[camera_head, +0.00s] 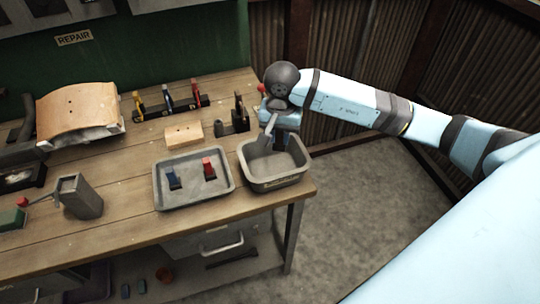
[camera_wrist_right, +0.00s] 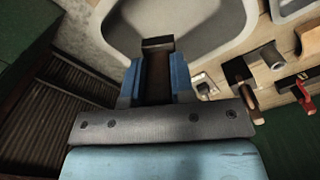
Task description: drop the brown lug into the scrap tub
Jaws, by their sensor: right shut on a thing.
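The grey scrap tub (camera_head: 262,183) stands at the right front corner of the workbench. My right gripper (camera_head: 270,136) is over the tub's back part, pointing down. In the right wrist view its blue fingers (camera_wrist_right: 157,82) are shut on the brown lug (camera_wrist_right: 157,72), a dark brown bar with a squarish end. The tub (camera_wrist_right: 102,22) lies beyond the lug there, its pale rim curving around the lug's end. In the head view the lug is not clearly visible behind the gripper. My left gripper is not in view.
A grey tray (camera_head: 194,195) left of the tub holds a blue lug (camera_head: 173,178) and a red lug (camera_head: 209,170). Behind are a wooden block (camera_head: 183,134), a dark holder (camera_head: 233,126) and a rack (camera_head: 172,106) of coloured-handled tools.

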